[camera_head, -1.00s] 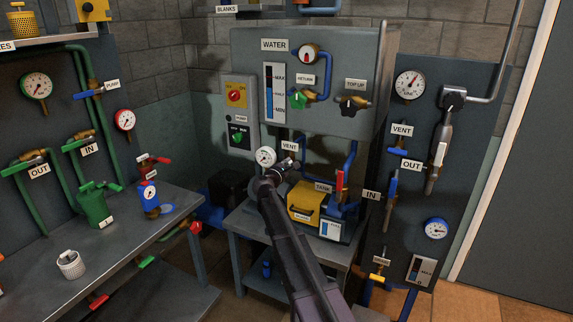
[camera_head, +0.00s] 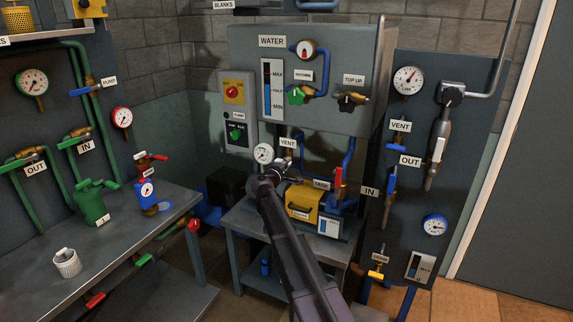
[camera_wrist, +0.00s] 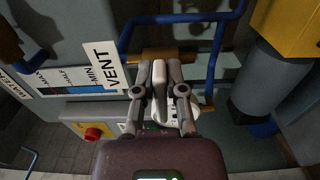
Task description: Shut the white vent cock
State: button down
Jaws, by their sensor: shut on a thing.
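The white vent cock shows in the wrist view as a white lever (camera_wrist: 160,80) below a brass body on a blue pipe. My gripper (camera_wrist: 159,70) has a finger on each side of the lever and is shut on it. The VENT label (camera_wrist: 97,66) is just left of it. In the head view my gripper (camera_head: 272,174) is under the water panel, just below the VENT label (camera_head: 288,143). There the gripper hides the cock.
A white gauge (camera_head: 263,153) is close to my gripper's upper left. A yellow pump unit (camera_head: 302,200) and a red lever (camera_head: 338,178) stand to its right on the small table (camera_head: 239,223). Another VENT label (camera_head: 400,126) with a blue lever is on the right panel.

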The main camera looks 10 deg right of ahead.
jog(key=shift+w+a, duration=0.1)
jog(key=c, duration=0.7)
grip_release()
jog(key=shift+s+a, duration=0.15)
jog(key=shift+s, duration=0.25)
jog(key=v, duration=1.1)
jog(key=shift+a, duration=0.1)
